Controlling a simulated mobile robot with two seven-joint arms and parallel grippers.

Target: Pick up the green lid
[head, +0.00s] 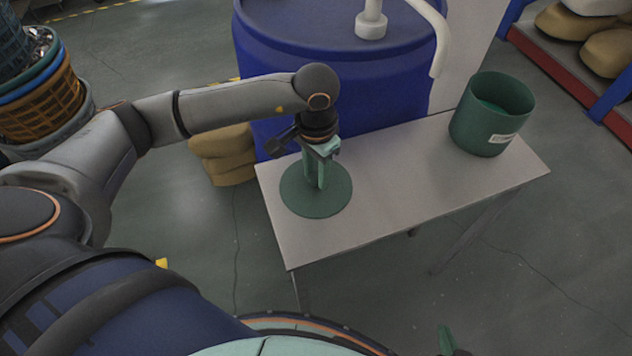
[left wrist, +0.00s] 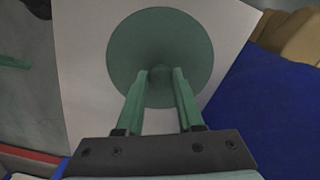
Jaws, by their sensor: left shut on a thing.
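The green lid (head: 333,200) is a flat round disc at the left end of the grey table. My left gripper (head: 319,183) points straight down over its middle and is shut on it. In the left wrist view, the lid (left wrist: 120,60) lies beyond the fingers, and the fingertips (left wrist: 161,74) are on either side of a small knob at its centre. The lid appears to rest on or be very close to the table top; I cannot tell which. My right gripper is at most a green tip at the bottom edge of the head view (head: 446,340), and its jaws cannot be made out.
A green open tank (head: 480,125) with a white label stands at the right end of the table (head: 400,195). A large blue barrel (head: 330,50) with a white pump stands behind the table. The table top between lid and tank is clear. Stacked baskets (head: 50,100) are at far left.

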